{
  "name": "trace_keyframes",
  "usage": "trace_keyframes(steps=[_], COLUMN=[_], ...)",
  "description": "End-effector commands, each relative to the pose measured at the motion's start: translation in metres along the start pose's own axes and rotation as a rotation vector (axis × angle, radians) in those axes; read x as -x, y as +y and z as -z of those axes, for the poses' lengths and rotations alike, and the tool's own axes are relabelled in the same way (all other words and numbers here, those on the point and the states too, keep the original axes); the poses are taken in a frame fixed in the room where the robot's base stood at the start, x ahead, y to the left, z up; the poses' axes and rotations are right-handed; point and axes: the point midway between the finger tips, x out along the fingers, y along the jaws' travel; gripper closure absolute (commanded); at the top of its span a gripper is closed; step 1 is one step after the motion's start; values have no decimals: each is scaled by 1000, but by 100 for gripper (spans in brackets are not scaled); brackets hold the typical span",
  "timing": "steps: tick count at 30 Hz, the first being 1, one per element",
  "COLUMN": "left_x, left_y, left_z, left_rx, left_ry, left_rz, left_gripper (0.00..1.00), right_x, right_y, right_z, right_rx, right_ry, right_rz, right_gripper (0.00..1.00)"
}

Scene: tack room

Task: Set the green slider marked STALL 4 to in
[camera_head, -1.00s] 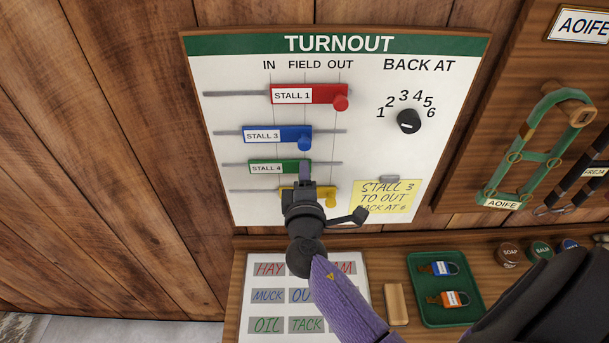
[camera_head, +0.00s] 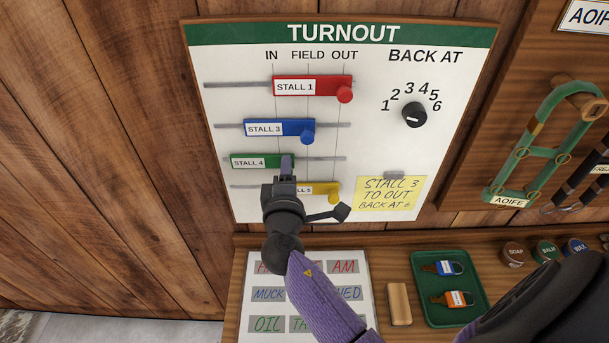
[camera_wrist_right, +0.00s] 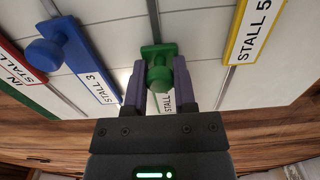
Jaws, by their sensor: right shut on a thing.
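The green slider marked STALL 4 (camera_head: 250,161) sits on its horizontal rail on the TURNOUT board. Its knob end is partly hidden by my right gripper (camera_head: 287,168) in the head view and lies between the IN and FIELD lines, nearer IN. In the right wrist view the green knob (camera_wrist_right: 158,75) is between the two fingers of my right gripper (camera_wrist_right: 158,88), which is shut on it. My left gripper is not in view.
The blue STALL 3 slider (camera_head: 275,128) is just above, with its knob at FIELD. The red STALL 1 slider (camera_head: 320,86) is at OUT. The yellow slider (camera_head: 322,189) below is partly hidden by my gripper. A yellow note (camera_head: 390,193) is at the right.

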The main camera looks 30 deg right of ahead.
Motion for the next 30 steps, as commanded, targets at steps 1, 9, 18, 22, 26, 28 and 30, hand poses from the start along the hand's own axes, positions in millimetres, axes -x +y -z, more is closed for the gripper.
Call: trace_keyframes(steps=[1, 9, 18, 22, 26, 28, 30], left_x=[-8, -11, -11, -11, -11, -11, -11], left_y=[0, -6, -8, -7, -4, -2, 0], left_z=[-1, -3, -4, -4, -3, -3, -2], left_rx=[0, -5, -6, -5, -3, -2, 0], left_ry=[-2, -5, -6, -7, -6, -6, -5], left_rz=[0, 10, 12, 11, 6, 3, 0], left_gripper=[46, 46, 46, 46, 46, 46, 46], right_x=[0, 1, 1, 0, 0, 0, -1], right_y=[-6, -2, -1, -1, 0, 0, 0], right_z=[8, 22, 22, 22, 21, 21, 20], right_rx=[-2, 2, 2, 2, 2, 2, 2], right_ry=[2, 3, 4, 2, 2, 2, 2], right_rz=[3, 4, 3, 2, 1, 1, 1], right_gripper=[100, 100, 35, 30, 30, 30, 30])
